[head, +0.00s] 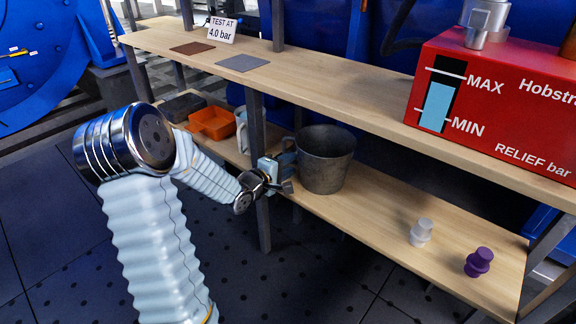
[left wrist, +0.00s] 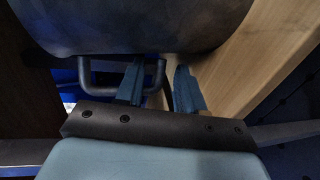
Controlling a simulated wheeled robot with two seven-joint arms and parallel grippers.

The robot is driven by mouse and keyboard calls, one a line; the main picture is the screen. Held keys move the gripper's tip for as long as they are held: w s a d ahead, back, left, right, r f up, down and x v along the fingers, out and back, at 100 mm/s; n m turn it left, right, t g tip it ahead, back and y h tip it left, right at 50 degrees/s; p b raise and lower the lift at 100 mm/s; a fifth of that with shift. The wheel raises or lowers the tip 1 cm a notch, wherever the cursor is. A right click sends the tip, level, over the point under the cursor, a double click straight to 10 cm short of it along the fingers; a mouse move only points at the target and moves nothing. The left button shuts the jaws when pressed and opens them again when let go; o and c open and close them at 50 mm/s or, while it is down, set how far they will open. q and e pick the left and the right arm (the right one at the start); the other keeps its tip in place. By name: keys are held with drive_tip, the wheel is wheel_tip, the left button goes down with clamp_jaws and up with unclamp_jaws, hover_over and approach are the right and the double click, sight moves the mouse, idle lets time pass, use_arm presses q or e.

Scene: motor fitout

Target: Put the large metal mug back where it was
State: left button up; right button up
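The large metal mug (head: 325,160), dark grey and upright, appears to stand on the lower wooden shelf (head: 375,215). Its wall fills the top of the left wrist view (left wrist: 135,25), and its handle (left wrist: 84,75) shows below that. My left gripper (head: 287,170) is at the mug's left side, by the handle. In the left wrist view its two blue fingers (left wrist: 160,85) are apart, with one handle upright in the gap between them. I cannot tell whether either finger touches the handle. My right gripper is not in view.
On the lower shelf, an orange bin (head: 211,124), a dark tray (head: 183,107) and a pale mug (head: 241,130) stand left; a white piece (head: 421,232) and a purple piece (head: 479,262) stand right. A post (head: 257,130) is near my gripper. The upper shelf (head: 310,77) overhangs.

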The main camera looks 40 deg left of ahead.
use_arm(q)
drive_tip(key=shift+s+r, duration=0.2)
drive_tip(key=s+r+p, duration=0.2)
drive_tip(key=s+p, duration=0.1)
drive_tip(key=s, duration=0.8)
drive_tip(key=shift+s+a, duration=0.2)
drive_tip(key=shift+a, duration=0.05)
drive_tip(key=shift+s, duration=0.1)
